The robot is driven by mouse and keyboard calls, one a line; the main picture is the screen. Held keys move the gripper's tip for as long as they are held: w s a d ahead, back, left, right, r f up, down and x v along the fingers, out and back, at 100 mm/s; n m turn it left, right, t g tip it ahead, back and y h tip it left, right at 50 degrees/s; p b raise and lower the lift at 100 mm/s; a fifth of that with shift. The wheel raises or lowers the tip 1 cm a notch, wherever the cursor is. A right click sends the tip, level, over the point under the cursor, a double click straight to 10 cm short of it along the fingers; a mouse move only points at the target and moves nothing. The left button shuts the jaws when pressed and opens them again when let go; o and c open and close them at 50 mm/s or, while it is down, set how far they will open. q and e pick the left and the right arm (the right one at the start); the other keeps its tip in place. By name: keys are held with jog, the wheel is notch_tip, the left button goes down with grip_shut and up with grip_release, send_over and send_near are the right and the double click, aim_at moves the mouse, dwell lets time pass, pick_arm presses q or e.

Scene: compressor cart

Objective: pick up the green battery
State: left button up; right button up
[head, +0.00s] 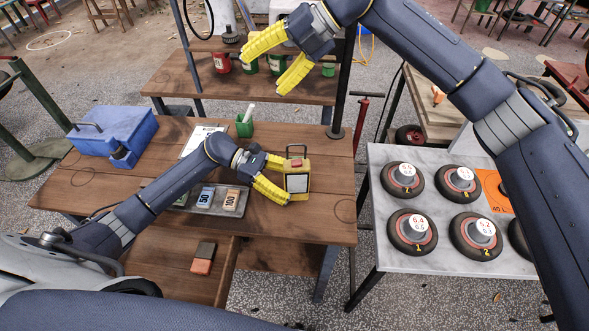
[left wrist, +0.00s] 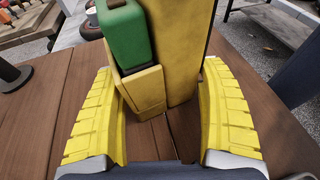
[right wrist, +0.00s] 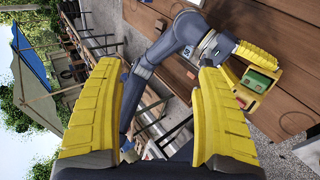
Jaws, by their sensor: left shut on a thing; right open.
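The green battery (left wrist: 122,34) sits against a yellow device (left wrist: 182,45), above a yellow bracket, in the left wrist view. In the right wrist view the green battery (right wrist: 257,81) also shows on the yellow device. My left gripper (head: 281,182) is shut on the yellow device, one finger on each side. My right gripper (head: 266,68) is open and empty, high above the back of the bench.
A marble table (head: 385,258) with several wheels stands right. Cans line the back shelf (head: 180,75).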

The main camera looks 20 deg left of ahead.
jog(key=d+f+t+h, duration=0.1)
jog(key=d+f+h, duration=0.1)
jog(key=f, duration=0.4)
jog(key=s+d+f+t+h, duration=0.1)
jog(key=d+f+h, duration=0.1)
jog(key=f+h, duration=0.2)
jog(key=d+f+t+h, duration=0.1)
jog(key=d+f+h, duration=0.2)
jog(key=f, duration=0.5)
jog(key=shift+s+t, duration=0.3)
jog(key=shift+s+f, duration=0.2)
jog(key=shift+f, duration=2.4)
jog(key=shift+c, duration=0.4)
jog(key=c, duration=1.3)
